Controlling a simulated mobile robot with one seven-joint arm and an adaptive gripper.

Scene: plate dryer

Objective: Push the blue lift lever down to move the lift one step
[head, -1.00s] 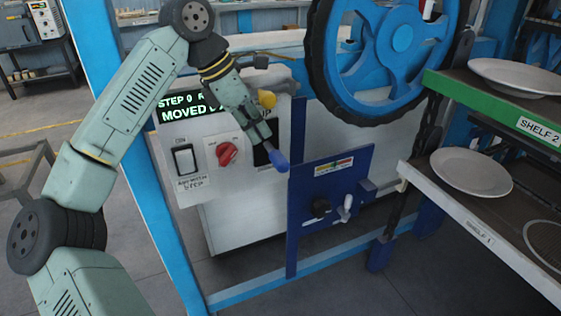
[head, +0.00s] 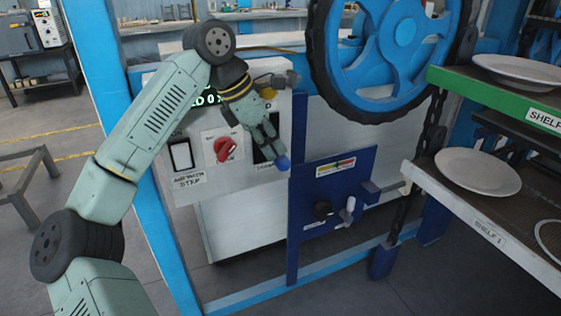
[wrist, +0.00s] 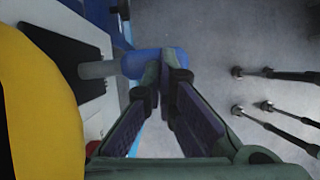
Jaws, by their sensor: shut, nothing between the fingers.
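The blue lift lever (wrist: 148,62) shows in the wrist view as a rounded blue knob on a grey rod, which comes out of a black slot plate (wrist: 62,45). In the head view the lever's blue tip (head: 284,162) shows just below my fingers, and the rest is hidden behind them. My gripper (head: 275,151) is shut and empty. In the wrist view its fingertips (wrist: 166,68) overlap the knob's right end. They appear at or against the knob, but I cannot tell if they touch.
The white control panel has a red rotary switch (head: 226,149) and a white rocker switch (head: 181,156). My arm covers most of its display. A blue plate (head: 330,205) with small knobs stands right of the lever. Shelves with plates (head: 478,171) are at the right.

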